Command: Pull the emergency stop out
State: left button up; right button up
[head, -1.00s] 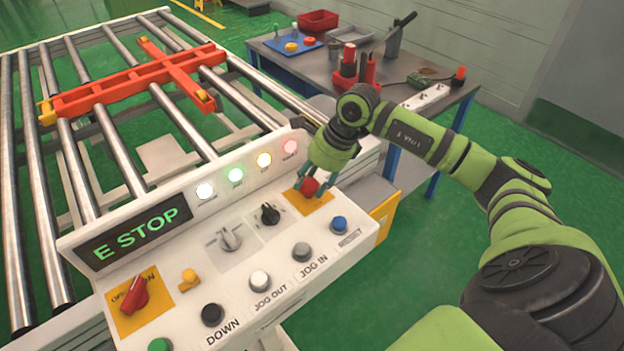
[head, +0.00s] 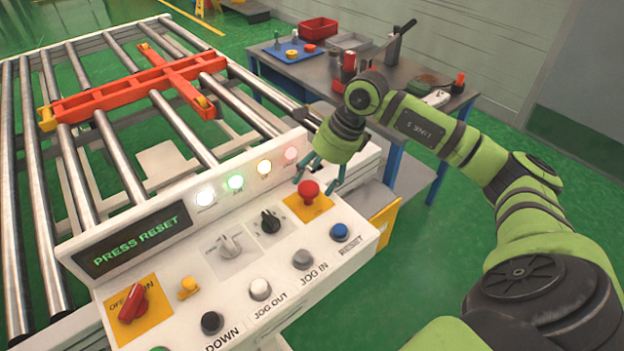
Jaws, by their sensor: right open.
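The red emergency stop button (head: 308,190) stands on a yellow square at the right end of the white control panel (head: 190,250). My right gripper (head: 318,178) is open, just above and behind the button, with its fingers apart and nothing between them that I can see. The panel's display (head: 135,238) reads "PRESS RESET". The blue reset button (head: 339,232) is at the panel's right end, in front of the emergency stop. My left gripper is not in view.
Other controls include a red rotary switch (head: 133,303), a black knob (head: 270,221) and several push buttons. A roller conveyor (head: 115,165) with an orange cross-shaped frame (head: 140,85) lies behind the panel. A workbench (head: 300,68) with tools stands at the back right.

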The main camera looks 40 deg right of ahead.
jog(key=v, duration=0.9)
jog(key=shift+s+r, duration=0.15)
jog(key=shift+r, duration=0.25)
jog(key=shift+f, duration=0.1)
